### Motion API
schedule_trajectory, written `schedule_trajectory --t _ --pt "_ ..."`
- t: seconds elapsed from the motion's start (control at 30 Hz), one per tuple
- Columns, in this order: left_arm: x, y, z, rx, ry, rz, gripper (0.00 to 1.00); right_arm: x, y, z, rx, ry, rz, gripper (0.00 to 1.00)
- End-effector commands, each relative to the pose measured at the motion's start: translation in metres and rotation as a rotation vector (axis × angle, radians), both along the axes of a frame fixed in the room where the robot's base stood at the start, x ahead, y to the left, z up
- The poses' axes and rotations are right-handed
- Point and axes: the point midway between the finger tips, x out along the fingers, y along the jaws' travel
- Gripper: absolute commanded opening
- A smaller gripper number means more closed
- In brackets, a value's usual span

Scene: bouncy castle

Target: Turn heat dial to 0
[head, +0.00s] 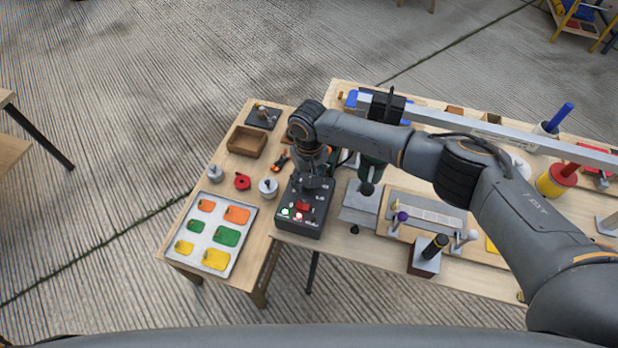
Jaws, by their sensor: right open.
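A dark control box (318,217) stands at the front left corner of the larger wooden table. Its face shows a green light, a red light and a red switch. My right gripper (313,183) points down over the back part of this box, with its arm coming in from the right. It is open, and I see nothing held in it. The heat dial is not clearly seen; the gripper and wrist cover the back of the box. I cannot tell whether the fingers touch anything. My left gripper is not in view.
A smaller table on the left holds a tray (194,261) of coloured tags, a wooden box (245,152), a red part (242,181) and small weights. Right of the control box are a grey press base (357,214), a sealing jig and a long metal bar (500,132).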

Motion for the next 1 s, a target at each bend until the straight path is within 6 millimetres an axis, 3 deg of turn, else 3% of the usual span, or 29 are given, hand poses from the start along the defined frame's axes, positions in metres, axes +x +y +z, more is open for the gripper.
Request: schedule_trajectory --t 0.3,0.57,0.6,1.0 --pt "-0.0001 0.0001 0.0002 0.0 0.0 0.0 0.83 0.0 0.0001 -0.0033 0.001 0.0 0.0 0.54" --pt "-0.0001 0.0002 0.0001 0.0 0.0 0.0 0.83 0.0001 0.0 -0.003 0.0 -0.001 0.0 0.03" --pt "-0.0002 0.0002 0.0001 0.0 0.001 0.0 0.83 0.0001 0.0 -0.003 0.0 -0.001 0.0 0.0" --pt "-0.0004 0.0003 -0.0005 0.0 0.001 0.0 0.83 0.0001 0.0 -0.0031 0.001 0.0 0.071 0.0"
